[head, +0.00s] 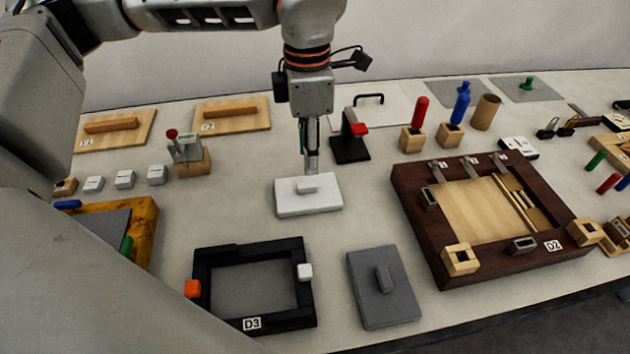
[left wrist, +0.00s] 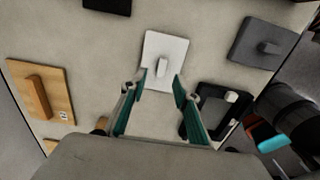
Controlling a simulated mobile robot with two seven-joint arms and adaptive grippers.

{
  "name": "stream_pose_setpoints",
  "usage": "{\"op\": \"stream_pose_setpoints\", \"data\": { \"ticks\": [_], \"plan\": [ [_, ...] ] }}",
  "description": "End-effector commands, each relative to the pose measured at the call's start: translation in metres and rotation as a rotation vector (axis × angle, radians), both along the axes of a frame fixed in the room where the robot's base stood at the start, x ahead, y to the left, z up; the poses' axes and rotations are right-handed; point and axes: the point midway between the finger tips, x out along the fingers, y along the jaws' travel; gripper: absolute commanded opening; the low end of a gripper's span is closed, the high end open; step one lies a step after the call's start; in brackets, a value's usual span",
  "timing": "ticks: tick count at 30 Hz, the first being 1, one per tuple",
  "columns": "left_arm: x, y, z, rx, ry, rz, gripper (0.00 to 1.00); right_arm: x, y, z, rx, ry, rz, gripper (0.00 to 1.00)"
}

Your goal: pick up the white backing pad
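The white backing pad (head: 290,204) is a flat white block with a small raised grip on top, lying on the table in the middle of the head view. It also shows in the left wrist view (left wrist: 155,50), just beyond my fingertips. My left gripper (head: 311,168) points down over the pad, close above its raised grip. In the left wrist view my left gripper (left wrist: 158,90) has its two fingers spread apart with nothing between them. I cannot tell whether the fingertips touch the pad. My right gripper is not in view.
The black D3 frame (head: 254,323) and a grey pad (head: 365,301) lie in front. The dark wooden D2 frame (head: 432,250) is to the right. A black stand (head: 349,150) with a red part is close behind. Wooden pads (head: 232,122) lie at the back left.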

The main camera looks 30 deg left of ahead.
Motion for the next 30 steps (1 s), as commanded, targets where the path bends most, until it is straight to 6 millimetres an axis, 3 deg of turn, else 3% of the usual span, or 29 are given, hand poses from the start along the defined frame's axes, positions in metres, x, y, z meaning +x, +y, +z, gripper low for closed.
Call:
{"op": "stream_pose_setpoints", "data": {
  "ticks": [6, 18, 25, 26, 29, 30],
  "plan": [
    [-0.001, 0.000, -0.022, 0.000, 0.002, 0.001, 0.31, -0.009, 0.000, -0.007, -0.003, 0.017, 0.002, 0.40],
    [-0.005, 0.002, -0.069, 0.001, 0.004, 0.000, 0.31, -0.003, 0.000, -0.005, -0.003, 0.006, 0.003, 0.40],
    [-0.005, 0.002, -0.072, -0.001, 0.001, 0.000, 0.31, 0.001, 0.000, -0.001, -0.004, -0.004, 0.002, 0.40],
    [-0.005, 0.002, -0.072, -0.001, 0.001, 0.000, 0.28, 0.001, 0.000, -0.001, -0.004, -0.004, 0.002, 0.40],
    [-0.005, 0.002, -0.071, -0.001, 0.001, 0.000, 0.02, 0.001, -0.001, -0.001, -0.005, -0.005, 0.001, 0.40],
    [-0.005, 0.002, -0.071, -0.001, 0.001, 0.000, 0.00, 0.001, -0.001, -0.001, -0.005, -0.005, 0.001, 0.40]
  ]
}}
